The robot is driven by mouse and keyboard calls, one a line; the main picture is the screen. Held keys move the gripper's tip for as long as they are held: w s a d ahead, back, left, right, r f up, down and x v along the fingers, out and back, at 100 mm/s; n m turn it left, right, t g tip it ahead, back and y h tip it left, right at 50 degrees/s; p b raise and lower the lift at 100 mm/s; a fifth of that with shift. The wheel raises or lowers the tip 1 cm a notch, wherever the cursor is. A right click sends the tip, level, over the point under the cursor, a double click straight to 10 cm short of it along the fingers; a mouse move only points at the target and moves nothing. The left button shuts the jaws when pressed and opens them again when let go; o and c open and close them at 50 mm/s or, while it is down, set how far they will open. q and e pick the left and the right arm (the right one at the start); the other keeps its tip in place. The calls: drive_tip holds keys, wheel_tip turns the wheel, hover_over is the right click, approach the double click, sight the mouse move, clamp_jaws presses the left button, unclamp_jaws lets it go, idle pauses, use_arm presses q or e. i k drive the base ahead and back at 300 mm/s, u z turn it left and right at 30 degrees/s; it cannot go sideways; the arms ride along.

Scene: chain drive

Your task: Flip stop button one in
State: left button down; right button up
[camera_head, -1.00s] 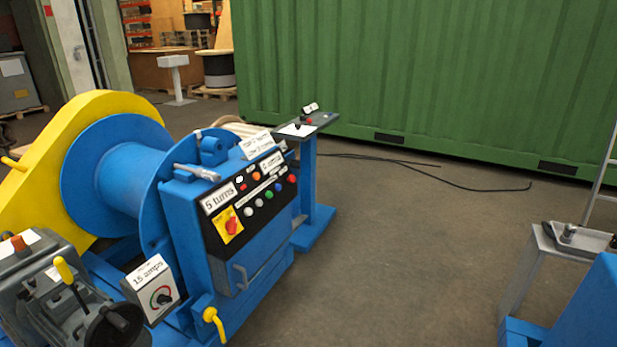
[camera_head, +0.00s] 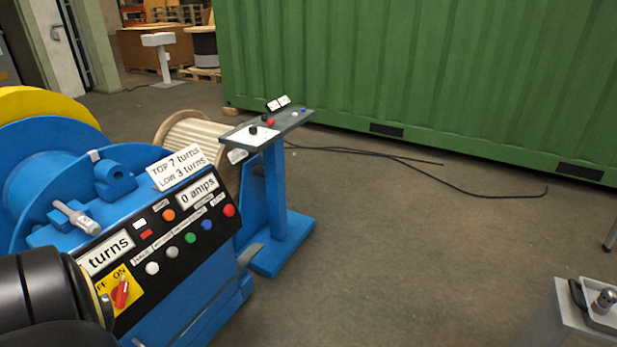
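A blue machine carries a slanted black control panel (camera_head: 200,255) at the lower left. On it are a red round button (camera_head: 229,211) at the right end, a blue button (camera_head: 207,225), a green button (camera_head: 190,238), pale buttons, an orange button (camera_head: 168,216) and a red switch (camera_head: 121,292) on a yellow ON/OFF plate. A grey pedestal top (camera_head: 285,125) behind bears another small red button (camera_head: 270,122). The small labels are too blurred to tell which is stop button one. Neither gripper shows; a dark cylinder (camera_head: 45,295), apparently part of my arm, covers the panel's lower left.
The blue drum (camera_head: 45,185) and a yellow guard (camera_head: 45,105) stand at the left. A green container (camera_head: 420,80) closes off the back. A black cable (camera_head: 400,165) lies on the floor. A grey stand (camera_head: 570,320) is at the lower right. The middle floor is clear.

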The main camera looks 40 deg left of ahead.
sight(229, 210)
drive_tip(key=u, duration=0.45)
drive_tip(key=i, duration=1.35)
drive_tip(key=u, duration=1.6)
drive_tip(key=i, duration=0.4)
drive_tip(key=u, duration=0.25)
